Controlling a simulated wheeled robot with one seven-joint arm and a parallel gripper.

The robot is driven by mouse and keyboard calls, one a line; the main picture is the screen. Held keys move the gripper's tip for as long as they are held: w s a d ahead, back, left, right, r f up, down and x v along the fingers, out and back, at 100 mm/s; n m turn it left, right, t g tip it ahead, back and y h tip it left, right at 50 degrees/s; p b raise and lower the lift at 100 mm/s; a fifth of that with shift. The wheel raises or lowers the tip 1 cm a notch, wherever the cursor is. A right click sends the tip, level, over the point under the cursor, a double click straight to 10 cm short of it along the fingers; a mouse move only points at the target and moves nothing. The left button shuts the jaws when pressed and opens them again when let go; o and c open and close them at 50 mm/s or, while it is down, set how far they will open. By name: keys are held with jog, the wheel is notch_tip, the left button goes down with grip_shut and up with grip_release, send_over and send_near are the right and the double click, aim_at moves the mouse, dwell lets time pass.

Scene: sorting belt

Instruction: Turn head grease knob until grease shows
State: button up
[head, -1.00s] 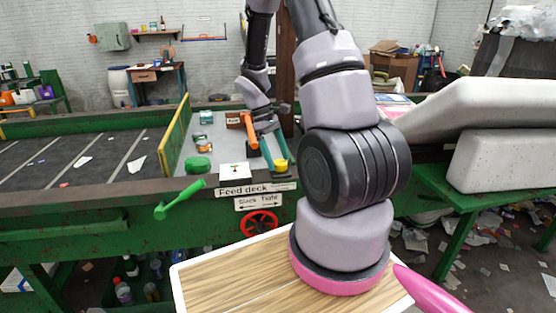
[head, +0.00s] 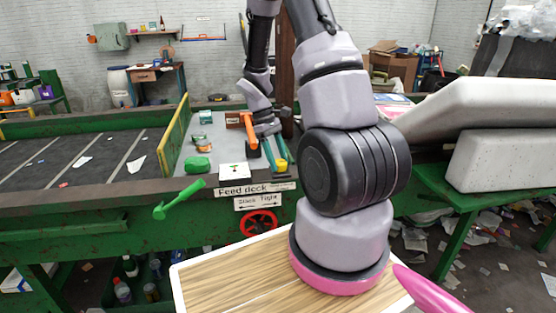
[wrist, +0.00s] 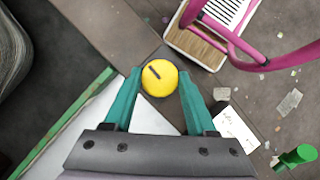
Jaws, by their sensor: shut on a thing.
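The yellow round knob (wrist: 160,84) with a dark line mark on its top lies between the two teal fingers of my gripper (wrist: 158,76) in the wrist view. My gripper is shut on it, one finger on each side. In the head view the knob (head: 281,164) is a small yellow spot by the fingers of my gripper (head: 274,156) at the right of the feed deck. The knob's base is hidden. I cannot make out any grease in either view.
A white card (head: 234,170) lies near the deck's front edge, beside a green lump (head: 196,164). An orange-handled tool (head: 250,130) stands close to my gripper. A green lever (head: 180,198) and a red handwheel (head: 260,223) are on the front of the frame.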

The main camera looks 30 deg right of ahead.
jog(key=m+y, duration=0.1)
jog(key=m, duration=0.3)
jog(key=shift+d+m+y, duration=0.15)
jog(key=shift+m+y, duration=0.25)
jog(key=shift+d+m+y, duration=0.1)
jog(key=shift+m+y, duration=0.8)
jog(key=shift+m, duration=1.3)
jog(key=o, duration=1.4)
jog(key=v, duration=1)
jog(key=shift+w+r, duration=0.25)
jog(key=shift+r, duration=0.1)
jog(key=shift+c, duration=0.2)
